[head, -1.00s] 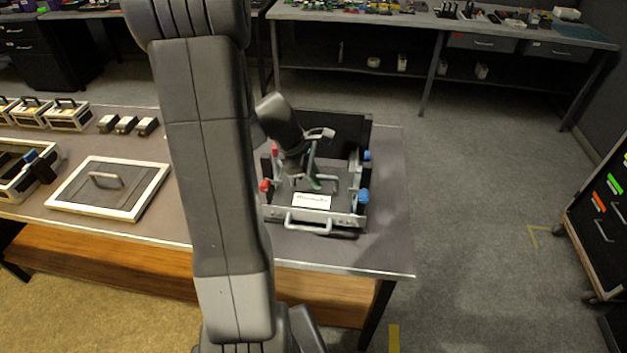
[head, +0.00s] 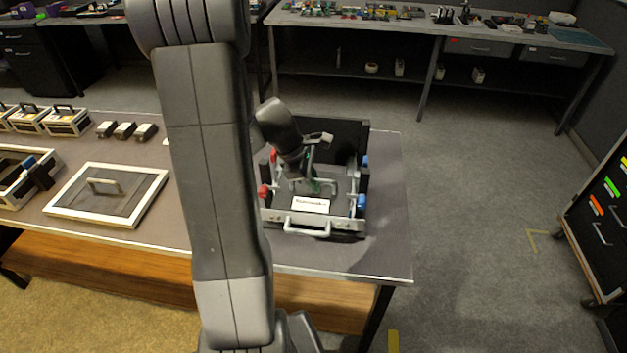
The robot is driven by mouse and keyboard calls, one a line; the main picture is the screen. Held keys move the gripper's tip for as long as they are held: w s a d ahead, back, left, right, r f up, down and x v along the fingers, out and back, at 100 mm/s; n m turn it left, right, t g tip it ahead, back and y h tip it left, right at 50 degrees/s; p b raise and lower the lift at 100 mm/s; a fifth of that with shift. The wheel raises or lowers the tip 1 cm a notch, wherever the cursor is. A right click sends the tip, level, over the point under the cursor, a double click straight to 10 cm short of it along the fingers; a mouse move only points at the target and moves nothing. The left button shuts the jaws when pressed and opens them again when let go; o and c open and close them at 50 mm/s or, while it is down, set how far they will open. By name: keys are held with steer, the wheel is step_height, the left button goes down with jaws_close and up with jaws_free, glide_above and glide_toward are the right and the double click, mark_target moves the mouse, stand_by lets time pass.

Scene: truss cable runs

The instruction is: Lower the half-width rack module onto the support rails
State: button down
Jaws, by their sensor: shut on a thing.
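The rack module (head: 285,206) is a dark, flat unit with a white label on its top. It sits low inside a dark open rack frame (head: 349,133) on the right end of the bench. My gripper (head: 316,187) is shut on the module's top handle (head: 332,188), and my wrist leans in from the upper left. Red latches (head: 264,192) are on the frame's left side and blue latches (head: 361,202) on its right. The support rails are mostly hidden, so I cannot tell whether the module touches them.
A silver pull handle (head: 307,228) projects at the front of the frame. A framed panel (head: 107,195) with a handle lies on the bench to the left, with several small boxes behind it. My arm hides the middle of the bench. The bench right of the frame is clear.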

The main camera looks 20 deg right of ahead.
steer(key=shift+s+f, duration=0.1)
steer(key=shift+f, duration=0.05)
steer(key=c, duration=1.4)
jaws_free()
steer(key=shift+o, duration=0.2)
steer(key=v, duration=1.3)
steer(key=shift+a+r, duration=0.15)
steer(key=shift+r, duration=0.2)
steer(key=x, duration=1.4)
steer(key=shift+r, duration=0.25)
